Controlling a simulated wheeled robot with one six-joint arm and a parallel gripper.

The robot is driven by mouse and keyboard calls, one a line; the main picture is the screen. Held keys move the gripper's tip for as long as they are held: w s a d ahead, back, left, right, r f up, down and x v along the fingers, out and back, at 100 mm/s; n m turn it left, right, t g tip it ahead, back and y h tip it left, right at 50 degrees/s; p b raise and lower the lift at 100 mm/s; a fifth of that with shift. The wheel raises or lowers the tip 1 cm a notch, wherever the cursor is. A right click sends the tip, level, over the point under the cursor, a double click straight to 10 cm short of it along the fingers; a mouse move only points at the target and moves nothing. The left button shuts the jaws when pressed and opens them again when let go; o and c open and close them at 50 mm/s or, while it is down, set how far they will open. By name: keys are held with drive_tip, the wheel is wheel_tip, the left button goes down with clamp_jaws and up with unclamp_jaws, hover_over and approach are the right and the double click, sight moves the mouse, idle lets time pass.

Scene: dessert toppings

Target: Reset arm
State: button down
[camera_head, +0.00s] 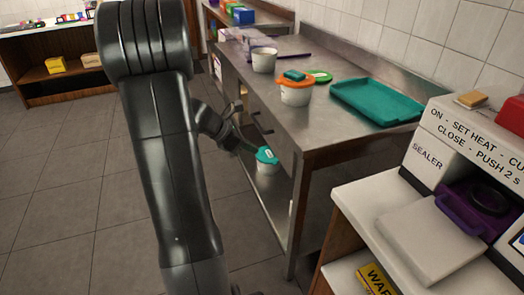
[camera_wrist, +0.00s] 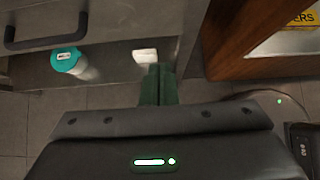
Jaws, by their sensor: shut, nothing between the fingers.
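My gripper (camera_wrist: 158,84) is shut and empty; its dark green fingers are together in the wrist view. In the head view my gripper (camera_head: 248,147) is beside the steel counter's open side, close in the picture to a white tub with a teal lid (camera_head: 266,156). The tub seems to stand on the counter's lower shelf. In the wrist view the teal-lidded tub (camera_wrist: 67,60) is left of the fingers and apart from them. My arm hides part of the floor and the counter's left side in the head view.
The steel counter (camera_head: 330,130) holds a white tub (camera_head: 264,60), an orange-rimmed tub (camera_head: 295,94), a green lid (camera_head: 319,76) and a teal tray (camera_head: 376,101). A sealer (camera_head: 450,150) stands on the right. A small white object (camera_wrist: 145,56) lies beyond the fingers. Tiled floor at left is clear.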

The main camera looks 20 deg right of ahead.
drive_tip(key=shift+a+r, duration=0.5)
drive_tip(key=shift+a, duration=0.05)
drive_tip(key=shift+d+f, duration=0.1)
drive_tip(key=b, duration=0.2)
approach(286, 160)
wheel_tip(286, 160, down, 4)
drive_tip(key=d, duration=0.3)
drive_tip(key=shift+s+d, duration=0.1)
drive_tip(key=shift+d, duration=0.45)
